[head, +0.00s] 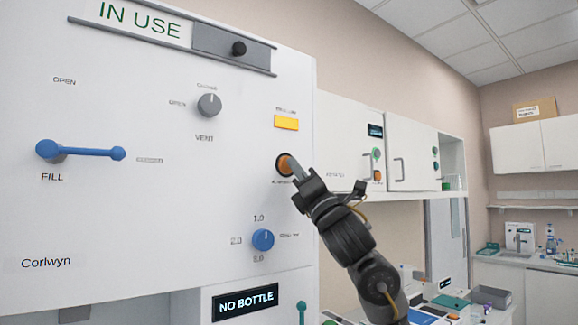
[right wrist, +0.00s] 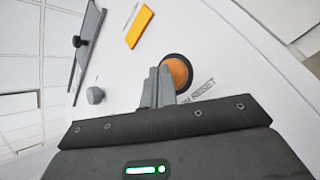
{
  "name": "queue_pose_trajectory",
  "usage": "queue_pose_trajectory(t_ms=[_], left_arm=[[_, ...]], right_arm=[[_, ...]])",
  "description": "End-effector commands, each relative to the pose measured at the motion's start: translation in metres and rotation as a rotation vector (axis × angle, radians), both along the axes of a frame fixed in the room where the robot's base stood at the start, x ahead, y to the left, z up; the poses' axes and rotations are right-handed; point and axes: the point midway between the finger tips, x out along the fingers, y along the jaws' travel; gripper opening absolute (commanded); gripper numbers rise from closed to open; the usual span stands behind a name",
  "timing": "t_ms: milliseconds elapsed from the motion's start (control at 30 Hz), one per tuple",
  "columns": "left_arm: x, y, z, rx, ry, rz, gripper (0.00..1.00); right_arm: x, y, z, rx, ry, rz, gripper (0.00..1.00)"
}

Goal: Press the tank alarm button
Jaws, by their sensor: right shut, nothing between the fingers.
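The alarm button is a round orange button (head: 283,164) in a dark ring on the white panel (head: 110,220), below a lit yellow-orange lamp (head: 286,123). My right gripper (head: 296,169) is shut and empty, with its fingertips at the button and covering part of it. In the right wrist view the closed fingers (right wrist: 158,86) overlap the left side of the orange button (right wrist: 177,72). I cannot tell whether they touch it or how far it is pushed in. The label beside it is partly hidden. My left gripper is not in view.
The panel also carries a blue fill lever (head: 85,151), a grey vent knob (head: 209,104), a blue dial (head: 263,239) and an "IN USE" slider (head: 238,48). A "NO BOTTLE" display (head: 246,302) is below. White cabinets (head: 400,150) stand to the right, behind my right arm.

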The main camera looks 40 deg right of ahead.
Motion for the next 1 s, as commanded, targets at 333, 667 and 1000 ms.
queue_pose_trajectory(t_ms=[333,667,1000], left_arm=[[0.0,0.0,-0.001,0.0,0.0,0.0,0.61],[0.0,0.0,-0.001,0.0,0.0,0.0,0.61],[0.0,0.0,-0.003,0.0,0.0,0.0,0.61]], right_arm=[[0.005,0.0,0.0,0.001,0.001,0.0,0.0],[0.005,0.0,0.0,0.001,0.001,0.0,0.0],[-0.006,0.0,-0.001,0.0,0.0,0.0,0.0]])
